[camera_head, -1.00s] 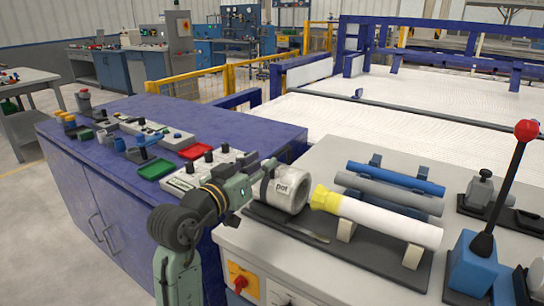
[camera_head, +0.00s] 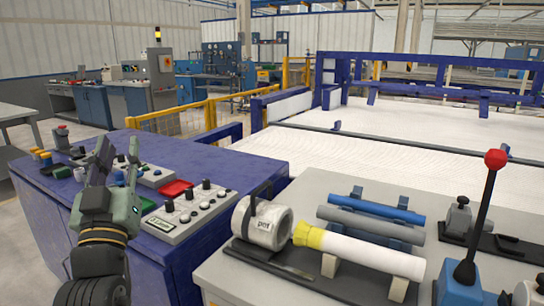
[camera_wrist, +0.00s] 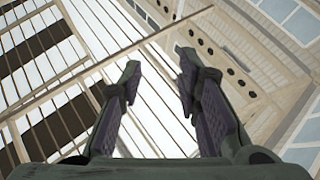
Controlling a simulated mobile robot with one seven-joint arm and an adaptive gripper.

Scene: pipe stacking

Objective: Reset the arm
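My gripper (camera_head: 117,165) is raised at the left of the head view, its fingers pointing up, above the blue cabinet. In the wrist view my gripper (camera_wrist: 154,85) is open, with a clear gap between its fingers and nothing held. Behind the fingers the wrist view shows only the ceiling and upper wall. A white pipe with a yellow end (camera_head: 360,252), a grey pipe (camera_head: 370,226) and a blue pipe (camera_head: 376,210) lie side by side on supports.
The blue cabinet (camera_head: 235,170) carries control boxes, a red tray (camera_head: 176,188) and a green tray close behind my gripper. The grey bench (camera_head: 320,184) holds a blue lever base with a red-knobbed lever (camera_head: 484,215) at the right. A yellow railing (camera_head: 172,120) stands behind.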

